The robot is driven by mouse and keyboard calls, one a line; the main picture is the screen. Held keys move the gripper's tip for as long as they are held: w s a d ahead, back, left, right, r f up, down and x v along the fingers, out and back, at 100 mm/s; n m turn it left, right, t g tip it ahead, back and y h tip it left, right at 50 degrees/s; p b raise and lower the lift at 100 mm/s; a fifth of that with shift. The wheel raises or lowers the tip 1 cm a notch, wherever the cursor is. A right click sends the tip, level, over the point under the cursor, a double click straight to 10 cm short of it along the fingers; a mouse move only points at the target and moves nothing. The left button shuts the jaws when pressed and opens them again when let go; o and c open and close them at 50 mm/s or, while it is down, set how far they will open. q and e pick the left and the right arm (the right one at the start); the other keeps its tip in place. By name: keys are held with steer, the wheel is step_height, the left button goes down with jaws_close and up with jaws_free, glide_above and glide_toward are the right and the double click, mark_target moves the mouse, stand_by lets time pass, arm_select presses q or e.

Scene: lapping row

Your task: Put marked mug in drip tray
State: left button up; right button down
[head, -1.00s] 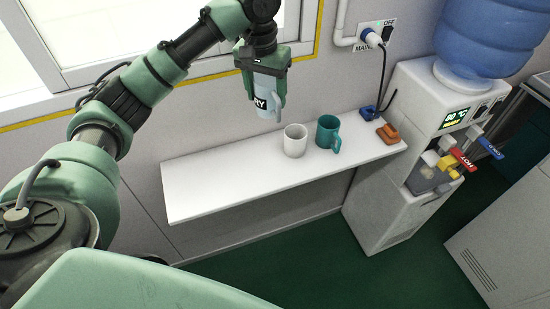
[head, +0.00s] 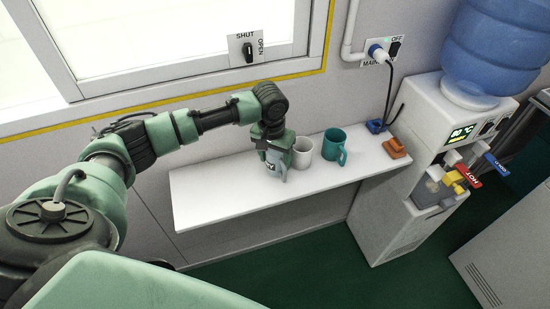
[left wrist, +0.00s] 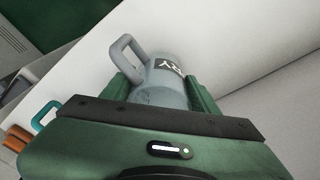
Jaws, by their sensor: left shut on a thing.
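The marked mug is light grey-blue with a dark label of white letters ending in "RY". It shows in the left wrist view (left wrist: 163,80) and in the head view (head: 274,168). My left gripper (head: 275,155) is shut on it, with a green finger on each side. The mug is at the white shelf (head: 225,195), beside the white mug; I cannot tell whether it touches the shelf. The drip tray (head: 432,192) is at the front of the water dispenser, below its taps, far right of my left gripper. My right gripper is not in view.
A white mug (head: 302,152) and a teal mug (head: 334,146) stand on the shelf just right of the held mug. Blue (head: 376,126) and orange (head: 395,148) blocks lie at the shelf's right end. Red (head: 467,176) and blue (head: 494,163) tap levers overhang the tray. The shelf's left part is clear.

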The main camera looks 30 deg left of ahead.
arm_select(q)
steer(key=shift+f, duration=0.35)
steer(key=o, duration=1.4)
steer(key=shift+f, duration=0.1)
